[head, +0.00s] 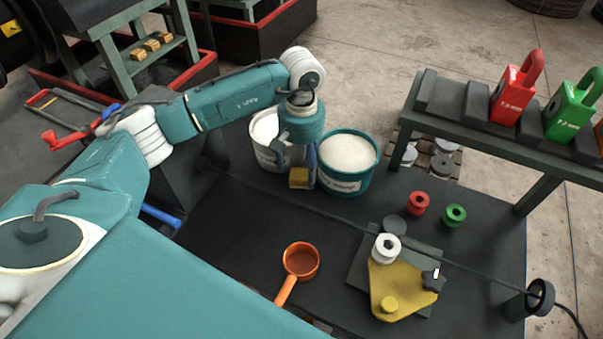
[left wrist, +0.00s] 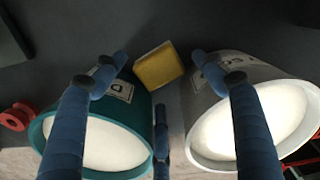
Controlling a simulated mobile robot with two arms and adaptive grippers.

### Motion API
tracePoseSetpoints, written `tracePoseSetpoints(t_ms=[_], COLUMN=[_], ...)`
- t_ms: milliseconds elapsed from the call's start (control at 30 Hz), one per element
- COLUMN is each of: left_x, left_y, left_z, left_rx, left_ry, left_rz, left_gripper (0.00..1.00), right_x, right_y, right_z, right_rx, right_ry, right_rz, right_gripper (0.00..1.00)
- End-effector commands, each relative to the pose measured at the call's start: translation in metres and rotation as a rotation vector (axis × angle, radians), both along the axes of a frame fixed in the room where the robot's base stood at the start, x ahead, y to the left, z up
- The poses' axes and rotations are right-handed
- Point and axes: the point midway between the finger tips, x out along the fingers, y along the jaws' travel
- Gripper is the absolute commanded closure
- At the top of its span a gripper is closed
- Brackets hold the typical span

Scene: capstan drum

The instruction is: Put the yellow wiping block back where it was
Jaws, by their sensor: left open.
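The yellow wiping block (head: 299,178) is in front of the two buckets in the head view, just below my left gripper (head: 295,168). It also shows in the left wrist view (left wrist: 158,66), tilted against a dark surface between the tips of my blue fingers (left wrist: 160,60). These fingers are spread, with visible gaps on both sides of the block. The white bucket (head: 264,127) and the teal bucket (head: 349,152) stand right behind the block, with pale contents. Whether the block rests fully on the dark table cannot be told. My right gripper is not in view.
An orange pan (head: 300,262) and a yellow fixture (head: 400,290) stand on the dark table (head: 220,240). A red spool (head: 417,203) and a green spool (head: 454,215) are to the right. A dark rod crosses the table. A rack with padlock-shaped weights (head: 515,95) stands at right.

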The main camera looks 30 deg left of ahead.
Motion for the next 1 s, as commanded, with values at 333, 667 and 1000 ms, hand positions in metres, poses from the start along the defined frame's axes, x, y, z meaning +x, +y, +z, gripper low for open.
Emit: tracePoseSetpoints(t_ms=[333,667,1000], left_x=[-0.002,-0.002,-0.001], left_y=[-0.001,-0.001,-0.001], left_z=[-0.034,-0.034,-0.033], left_rx=[0.000,0.000,0.000], left_ry=[0.001,0.000,0.000], left_rz=[0.000,0.001,0.001], left_gripper=[0.30,0.62,0.89], right_x=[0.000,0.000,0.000], right_y=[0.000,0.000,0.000], right_z=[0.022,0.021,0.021], right_rx=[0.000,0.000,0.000], right_ry=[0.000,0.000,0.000], right_rz=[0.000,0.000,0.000], right_gripper=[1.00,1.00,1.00])
